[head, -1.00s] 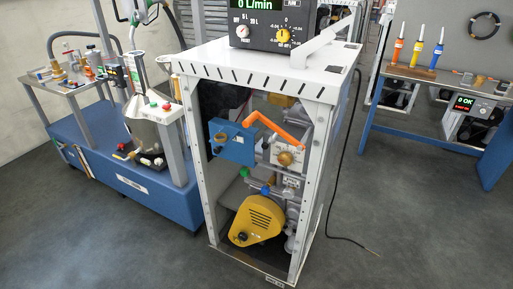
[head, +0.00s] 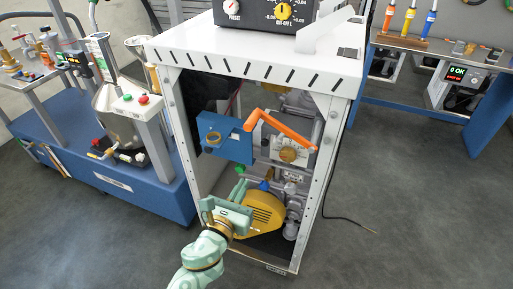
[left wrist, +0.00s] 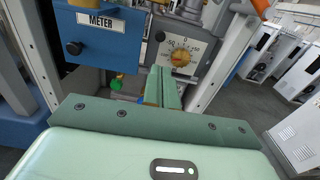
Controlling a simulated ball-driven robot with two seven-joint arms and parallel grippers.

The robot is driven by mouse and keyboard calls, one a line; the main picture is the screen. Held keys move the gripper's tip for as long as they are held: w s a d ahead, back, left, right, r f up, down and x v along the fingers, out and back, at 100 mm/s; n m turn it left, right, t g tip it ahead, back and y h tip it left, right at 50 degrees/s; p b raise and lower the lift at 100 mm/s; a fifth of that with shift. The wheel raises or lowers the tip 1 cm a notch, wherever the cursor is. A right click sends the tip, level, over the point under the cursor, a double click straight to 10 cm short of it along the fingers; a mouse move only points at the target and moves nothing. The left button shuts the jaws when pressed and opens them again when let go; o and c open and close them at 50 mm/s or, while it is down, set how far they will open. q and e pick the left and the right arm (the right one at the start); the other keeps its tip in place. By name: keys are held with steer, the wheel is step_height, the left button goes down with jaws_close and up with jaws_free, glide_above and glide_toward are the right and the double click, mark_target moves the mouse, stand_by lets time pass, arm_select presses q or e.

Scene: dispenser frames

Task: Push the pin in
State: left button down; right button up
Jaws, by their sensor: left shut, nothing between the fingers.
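My left gripper (head: 239,187) is in front of the open cabinet, low, over the yellow cover (head: 266,213). In the left wrist view its two green fingers (left wrist: 162,78) are together, with nothing seen between them. A grey panel to the right carries a brass dial (left wrist: 180,58) and a small black knob (left wrist: 160,36). I cannot tell which part is the pin. The fingers appear apart from these parts. My right gripper is not in view.
White cabinet posts (head: 181,137) flank the opening. An orange lever (head: 280,128) sticks out above the dial. A blue bench (head: 135,180) stands left and another table (head: 425,90) right. A black cable (head: 345,219) lies on the floor at right.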

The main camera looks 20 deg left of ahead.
mark_target(264, 144)
arm_select(q)
steer(key=shift+r, duration=0.2)
steer(key=w, duration=0.9)
steer(key=w+b, duration=0.1)
steer(key=w, duration=0.4)
steer(key=shift+d+f, duration=0.1)
steer(key=shift+d, duration=0.15)
steer(key=shift+w+b, duration=0.5)
steer(key=shift+w, duration=0.6)
steer(key=shift+r, duration=0.2)
